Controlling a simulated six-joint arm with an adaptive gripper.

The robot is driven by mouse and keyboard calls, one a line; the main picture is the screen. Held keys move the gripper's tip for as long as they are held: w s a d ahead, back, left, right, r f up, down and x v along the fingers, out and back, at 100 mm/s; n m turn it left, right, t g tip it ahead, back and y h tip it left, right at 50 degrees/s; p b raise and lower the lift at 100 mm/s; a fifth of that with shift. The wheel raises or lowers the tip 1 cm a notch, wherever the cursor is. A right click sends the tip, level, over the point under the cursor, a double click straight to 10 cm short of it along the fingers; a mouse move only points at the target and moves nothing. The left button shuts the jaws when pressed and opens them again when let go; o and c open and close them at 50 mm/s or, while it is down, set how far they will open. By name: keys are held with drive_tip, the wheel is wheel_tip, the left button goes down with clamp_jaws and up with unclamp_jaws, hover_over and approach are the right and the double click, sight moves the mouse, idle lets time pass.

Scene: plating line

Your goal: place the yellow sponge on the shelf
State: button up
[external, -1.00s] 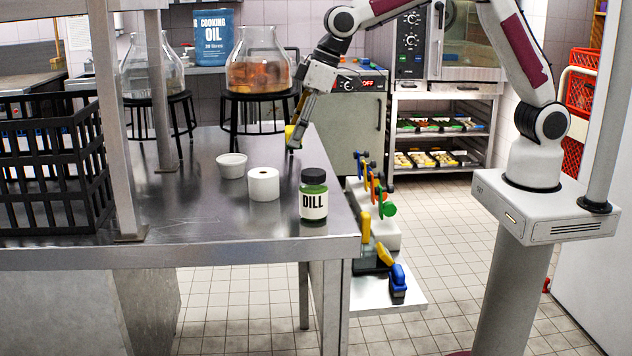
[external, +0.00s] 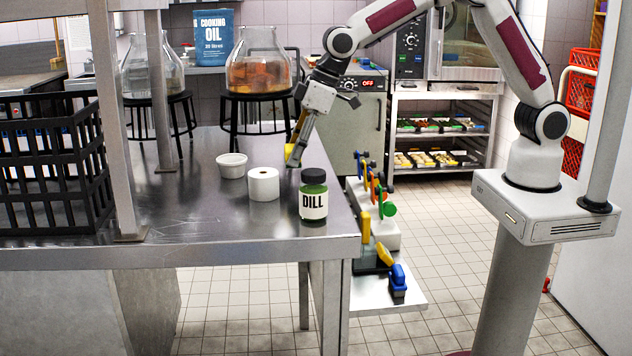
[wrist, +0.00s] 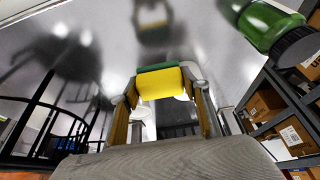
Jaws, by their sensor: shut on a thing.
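The yellow sponge (wrist: 160,83) with a green face shows between my fingers in the wrist view. My gripper (wrist: 160,95) is shut on it. In the external view my gripper (external: 294,160) points down over the right part of the steel table, behind the dill jar; the sponge is mostly hidden there and I cannot tell whether it touches the table. A low metal shelf (external: 412,302) sits beside the table's right side. A raised shelf (external: 60,22) on posts crosses the upper left. I cannot tell which is the task's shelf.
A dill jar (external: 313,197), a white roll (external: 263,184) and a white bowl (external: 231,166) stand on the table (external: 200,215) near my gripper. Behind are glass vessels (external: 258,62) on black stands. A black crate (external: 52,165) is left. Colourful-handled tools line the right side.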

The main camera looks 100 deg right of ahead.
sight(296, 185)
drive_tip(key=shift+f, duration=0.2)
drive_tip(key=shift+f, duration=2.45)
drive_tip(key=shift+f, duration=0.15)
drive_tip(key=o, duration=0.9)
drive_tip(key=shift+v, duration=6.2)
